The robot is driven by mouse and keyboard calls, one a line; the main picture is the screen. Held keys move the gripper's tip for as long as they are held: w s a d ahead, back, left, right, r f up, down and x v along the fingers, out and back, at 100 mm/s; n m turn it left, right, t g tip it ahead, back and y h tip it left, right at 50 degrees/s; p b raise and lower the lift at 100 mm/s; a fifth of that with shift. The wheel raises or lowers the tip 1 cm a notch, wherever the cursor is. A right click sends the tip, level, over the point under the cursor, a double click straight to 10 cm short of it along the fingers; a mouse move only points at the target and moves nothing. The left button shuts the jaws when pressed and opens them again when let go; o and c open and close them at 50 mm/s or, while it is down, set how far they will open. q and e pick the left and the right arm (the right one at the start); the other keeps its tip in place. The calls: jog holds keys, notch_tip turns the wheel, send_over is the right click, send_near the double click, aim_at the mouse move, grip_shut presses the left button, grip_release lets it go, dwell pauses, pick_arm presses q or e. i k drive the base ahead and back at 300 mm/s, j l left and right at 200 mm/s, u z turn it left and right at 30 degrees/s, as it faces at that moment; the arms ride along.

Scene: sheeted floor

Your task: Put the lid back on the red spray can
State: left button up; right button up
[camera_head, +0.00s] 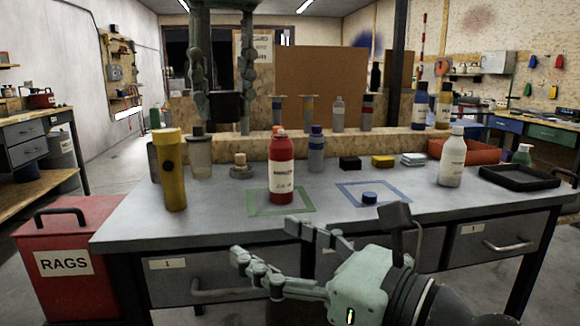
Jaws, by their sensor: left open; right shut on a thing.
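The red spray can (281,172) stands upright inside a green outlined square on the grey bench. Its top shows a small red and white part and no tall lid. A small dark blue round cap (370,198) lies inside the blue outlined square to its right. I cannot tell whether that is the lid.
A yellow bottle (170,172), a grey jar (200,158) and a purple-capped bottle (316,152) stand near the can. A white bottle (452,163) and a black tray (518,177) are at the right. A cardboard panel (320,90) stands behind. The bench front is mostly clear.

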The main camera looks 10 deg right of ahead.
aim_at(280, 147)
jog(key=i+l, duration=0.25)
jog(key=i, duration=0.15)
jog(key=i+l, duration=0.3)
jog(key=i, duration=0.15)
